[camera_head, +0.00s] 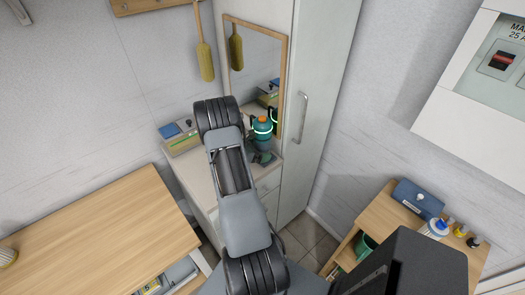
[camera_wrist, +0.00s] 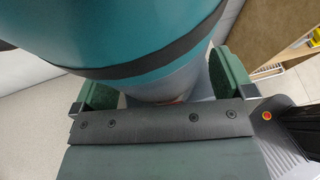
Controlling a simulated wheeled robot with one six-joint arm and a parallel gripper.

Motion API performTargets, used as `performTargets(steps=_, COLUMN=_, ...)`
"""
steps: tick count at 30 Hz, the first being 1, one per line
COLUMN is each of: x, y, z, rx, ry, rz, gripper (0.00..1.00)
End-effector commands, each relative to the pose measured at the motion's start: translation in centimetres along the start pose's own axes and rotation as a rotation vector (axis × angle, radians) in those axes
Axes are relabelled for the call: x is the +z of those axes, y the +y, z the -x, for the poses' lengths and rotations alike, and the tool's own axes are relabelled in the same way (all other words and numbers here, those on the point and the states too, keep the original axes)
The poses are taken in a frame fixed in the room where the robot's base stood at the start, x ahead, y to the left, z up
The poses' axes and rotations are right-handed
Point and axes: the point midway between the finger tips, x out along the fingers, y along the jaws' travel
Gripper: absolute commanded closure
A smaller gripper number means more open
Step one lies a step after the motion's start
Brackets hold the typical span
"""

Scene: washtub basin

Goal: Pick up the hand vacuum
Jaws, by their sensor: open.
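The hand vacuum appears to be the teal, rounded body with a dark band (camera_head: 262,127) standing upright on the counter by the mirror. In the wrist view its teal body (camera_wrist: 130,40) fills the top, with a grey lower part beneath the dark band. My gripper (camera_head: 262,158) is low at its near side. In the wrist view my open gripper (camera_wrist: 165,90) has one green finger pad on each side of the grey lower part. A gap shows beside the right pad; contact at the left pad is unclear. My arm hides part of the counter.
A mirror (camera_head: 252,65) stands behind the vacuum and reflects it. A tall cabinet (camera_head: 318,100) is close on the right. A box with a blue top (camera_head: 180,138) sits left on the counter (camera_head: 196,172). A wooden table (camera_head: 90,235) is at lower left.

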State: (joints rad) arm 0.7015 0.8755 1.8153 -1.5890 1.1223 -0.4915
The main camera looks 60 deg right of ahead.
Motion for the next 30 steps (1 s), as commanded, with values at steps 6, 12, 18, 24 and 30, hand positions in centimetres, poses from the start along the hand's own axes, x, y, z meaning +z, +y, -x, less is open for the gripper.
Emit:
performTargets(steps=6, x=-0.01, y=0.02, z=0.02, rx=0.0, ry=0.0, rz=0.0, gripper=0.07)
performTargets(steps=12, x=0.01, y=0.02, z=0.04, rx=0.0, ry=0.0, rz=0.0, gripper=0.26)
performTargets(steps=18, x=0.01, y=0.02, z=0.05, rx=0.0, ry=0.0, rz=0.0, gripper=0.45)
performTargets(steps=24, x=0.13, y=0.07, z=0.07, rx=0.001, ry=-0.002, rz=-0.002, gripper=0.51)
performTargets(steps=30, x=0.34, y=0.09, z=0.15, rx=0.001, ry=-0.003, rz=-0.003, gripper=0.51)
